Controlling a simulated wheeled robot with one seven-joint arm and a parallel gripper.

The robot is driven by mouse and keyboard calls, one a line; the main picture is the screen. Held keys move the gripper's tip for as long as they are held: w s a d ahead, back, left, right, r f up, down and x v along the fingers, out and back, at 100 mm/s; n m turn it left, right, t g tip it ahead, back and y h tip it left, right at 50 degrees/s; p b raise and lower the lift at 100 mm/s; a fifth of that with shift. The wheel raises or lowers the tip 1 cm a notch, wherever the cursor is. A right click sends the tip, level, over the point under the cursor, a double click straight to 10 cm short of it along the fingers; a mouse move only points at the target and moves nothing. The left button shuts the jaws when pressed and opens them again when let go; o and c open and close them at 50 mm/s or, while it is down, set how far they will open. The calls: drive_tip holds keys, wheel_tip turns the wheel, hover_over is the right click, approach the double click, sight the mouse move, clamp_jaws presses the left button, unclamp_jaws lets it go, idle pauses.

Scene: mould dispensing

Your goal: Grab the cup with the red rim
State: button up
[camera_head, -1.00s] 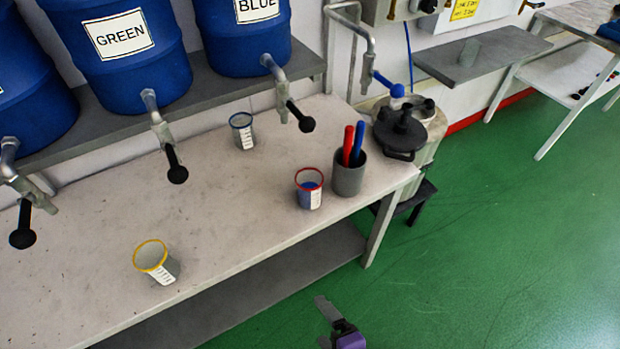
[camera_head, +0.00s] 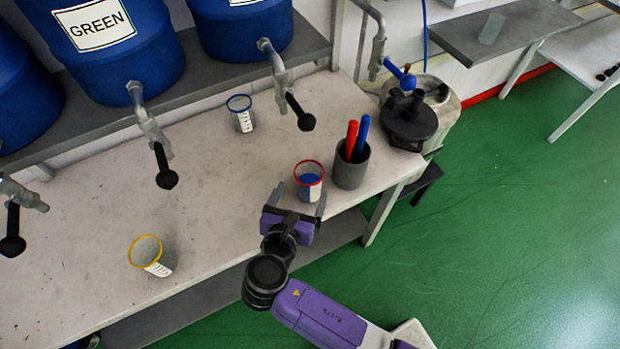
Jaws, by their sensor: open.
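The cup with the red rim (camera_head: 309,180) stands upright near the front right edge of the white table. It is see-through, with blue contents inside and a white scale on its side. My gripper (camera_head: 298,198) is open at the table's front edge, with its fingers pointing at the cup. One finger is to the left of the cup and the other is near its lower right. Whether they touch the cup cannot be told. No object shows in its grip apart from the cup close ahead.
A grey holder (camera_head: 350,168) with a red and a blue stick stands just right of the cup. A blue-rimmed cup (camera_head: 241,115) is further back and a yellow-rimmed cup (camera_head: 147,252) at front left. Taps hang from blue barrels (camera_head: 110,60). The table's middle (camera_head: 210,175) is clear.

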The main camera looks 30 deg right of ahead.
sight(306, 192)
drive_tip(key=x, duration=0.4)
drive_tip(key=shift+s+d, duration=0.1)
drive_tip(key=shift+d, duration=0.4)
drive_tip(key=shift+w+d+f, duration=0.25)
drive_tip(key=shift+w+d, duration=0.05)
drive_tip(key=shift+w, duration=0.1)
drive_tip(key=c, duration=1.6)
